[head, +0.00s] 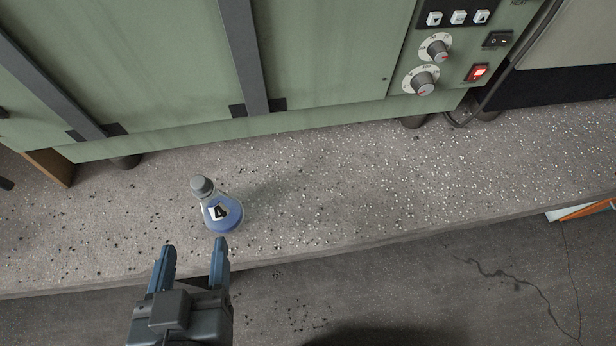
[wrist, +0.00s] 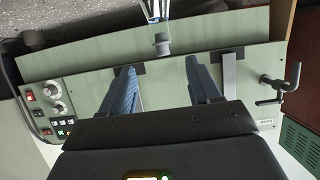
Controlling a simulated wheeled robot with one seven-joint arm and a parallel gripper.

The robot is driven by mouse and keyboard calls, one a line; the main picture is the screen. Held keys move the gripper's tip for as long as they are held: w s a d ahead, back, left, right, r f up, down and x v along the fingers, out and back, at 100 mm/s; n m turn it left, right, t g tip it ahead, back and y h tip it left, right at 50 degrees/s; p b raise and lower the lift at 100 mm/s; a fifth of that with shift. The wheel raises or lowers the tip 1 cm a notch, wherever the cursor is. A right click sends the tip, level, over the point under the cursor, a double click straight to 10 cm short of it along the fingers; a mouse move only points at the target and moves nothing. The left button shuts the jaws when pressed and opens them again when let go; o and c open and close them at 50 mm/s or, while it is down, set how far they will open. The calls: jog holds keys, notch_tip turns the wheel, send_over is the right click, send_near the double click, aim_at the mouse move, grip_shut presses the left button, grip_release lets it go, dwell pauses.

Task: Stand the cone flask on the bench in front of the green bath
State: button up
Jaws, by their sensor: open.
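The cone flask (head: 222,213) stands upright on the concrete bench (head: 360,190), in front of the green bath (head: 170,60). It has a grey cap, blue liquid and a label with a dark letter. My gripper (head: 194,245) is open and empty near the bench's front edge, apart from the flask, which shows just beyond the right finger. In the wrist view the flask's grey cap (wrist: 162,41) appears at the top, beyond the open fingers of my gripper (wrist: 158,66), and its body is partly cut off by the frame edge. The green bath (wrist: 235,65) lies behind.
The bath's dials and switches (head: 437,48) are at the upper right, with a cable beside them. A brown wooden piece (head: 50,167) is at the left. An orange-and-white object (head: 585,210) lies at the right edge. The bench right of the flask is clear.

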jog(key=d+f+n+g, duration=0.1)
jog(key=d+f, duration=0.4)
jog(key=d, duration=0.6)
jog(key=d+f+n+g, duration=0.1)
jog(key=d+f, duration=0.3)
jog(key=d, duration=0.6)
jog(key=s+d+r+m+t+h, duration=0.1)
jog(key=s+d+r+m+t, duration=0.1)
jog(key=s+d+r, duration=0.3)
jog(key=s+d+r+m+t+h, duration=0.2)
jog(key=s+d+r, duration=0.4)
jog(key=d, duration=0.4)
jog(key=shift+d+r+m, duration=0.35)
jog(key=shift+r+m, duration=0.05)
jog(key=shift+r, duration=0.3)
